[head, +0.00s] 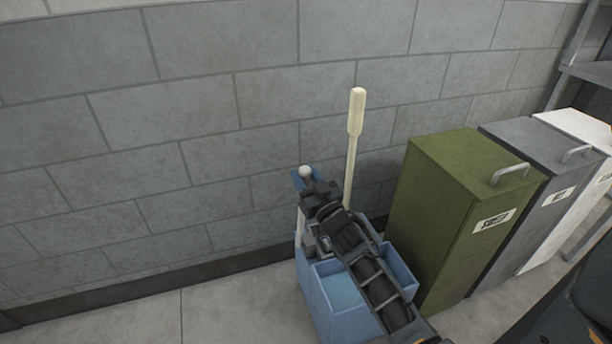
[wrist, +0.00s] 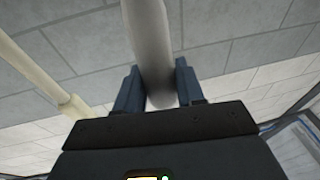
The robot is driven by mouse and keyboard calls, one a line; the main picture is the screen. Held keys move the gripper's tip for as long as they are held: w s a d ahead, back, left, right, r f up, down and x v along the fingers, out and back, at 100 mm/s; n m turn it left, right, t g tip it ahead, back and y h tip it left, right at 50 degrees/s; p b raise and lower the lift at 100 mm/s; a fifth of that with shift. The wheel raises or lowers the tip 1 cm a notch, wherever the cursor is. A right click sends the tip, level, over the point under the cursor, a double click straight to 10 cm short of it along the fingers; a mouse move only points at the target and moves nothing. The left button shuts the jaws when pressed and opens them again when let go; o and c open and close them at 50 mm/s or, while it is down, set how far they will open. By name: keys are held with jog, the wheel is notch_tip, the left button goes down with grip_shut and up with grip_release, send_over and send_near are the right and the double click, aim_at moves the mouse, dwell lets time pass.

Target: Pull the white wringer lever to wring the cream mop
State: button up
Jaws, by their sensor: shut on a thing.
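The white wringer lever (head: 299,228) stands at the left side of the blue mop bucket (head: 352,318), and its round knob shows above my gripper. My gripper (head: 308,190) is shut on the lever near its top. In the wrist view the pale lever (wrist: 150,40) runs between the two dark blue fingers of my gripper (wrist: 158,88). The cream mop (head: 351,155) stands upright in the bucket with its thick grip at the top. Its handle also shows at the left in the wrist view (wrist: 35,72). My arm hides the wringer and the mop head.
A grey block wall (head: 180,120) rises close behind the bucket. An olive-green bin (head: 440,225), a grey bin (head: 545,165) and a white bin (head: 583,130) stand to the right. A shelf rack (head: 585,72) is at the far right. The floor at left (head: 130,318) is clear.

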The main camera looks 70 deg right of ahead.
jog(key=shift+g, duration=0.6)
jog(key=p+x, duration=0.4)
jog(key=p, duration=0.2)
jog(key=shift+s+d, duration=0.2)
jog(key=o, duration=1.2)
jog(key=shift+r, duration=0.1)
jog(key=shift+b+v, duration=0.65)
jog(key=shift+v, duration=3.25)
jog(key=shift+r+y, duration=0.1)
jog(key=shift+y, duration=0.3)
